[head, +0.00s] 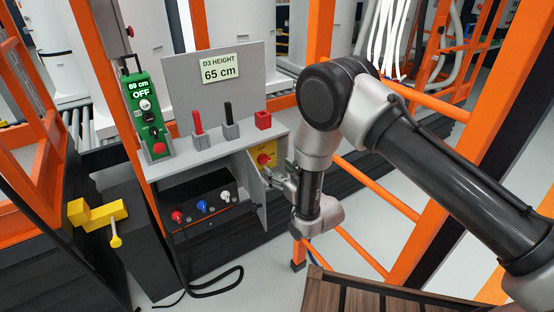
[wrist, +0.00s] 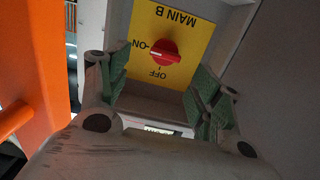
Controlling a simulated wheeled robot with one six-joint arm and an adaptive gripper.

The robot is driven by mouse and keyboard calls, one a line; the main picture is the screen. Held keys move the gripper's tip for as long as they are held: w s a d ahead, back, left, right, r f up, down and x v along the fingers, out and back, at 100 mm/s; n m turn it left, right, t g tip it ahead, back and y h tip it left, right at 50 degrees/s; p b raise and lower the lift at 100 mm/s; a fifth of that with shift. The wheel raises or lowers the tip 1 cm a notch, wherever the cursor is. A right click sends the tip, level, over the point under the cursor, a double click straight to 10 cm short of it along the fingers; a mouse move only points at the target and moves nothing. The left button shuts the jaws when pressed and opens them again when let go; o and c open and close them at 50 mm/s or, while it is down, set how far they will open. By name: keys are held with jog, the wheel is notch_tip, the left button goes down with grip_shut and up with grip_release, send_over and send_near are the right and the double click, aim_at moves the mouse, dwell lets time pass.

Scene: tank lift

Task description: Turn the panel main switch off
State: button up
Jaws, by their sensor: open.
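The main switch is a red rotary knob (wrist: 157,52) on a yellow plate (wrist: 180,20) marked MAIN B, ON and OFF, upside down in the wrist view. Its white pointer line lies toward ON. In the head view the red knob (head: 264,159) sits on the yellow plate (head: 270,149) in a grey box, partly hidden by my gripper. My gripper (head: 279,179) is just in front of the box. In the wrist view my gripper (wrist: 158,88) is open, with green-padded fingers on either side below the knob. They look apart from it.
A grey door (head: 257,202) stands open beside the switch box. A green control box (head: 148,120) reads 69 cm and OFF; a sign (head: 219,69) reads D3 HEIGHT 65 cm. Red (head: 197,122) and black (head: 228,112) handles stand on the shelf. An orange post (wrist: 32,75) is close beside my gripper.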

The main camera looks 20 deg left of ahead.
aim_at(266, 162)
jog(key=shift+y, duration=0.4)
jog(key=x, duration=0.7)
jog(key=shift+s+a+f, duration=0.15)
jog(key=shift+a+f, duration=0.1)
jog(key=shift+f, duration=0.15)
jog(key=c, duration=1)
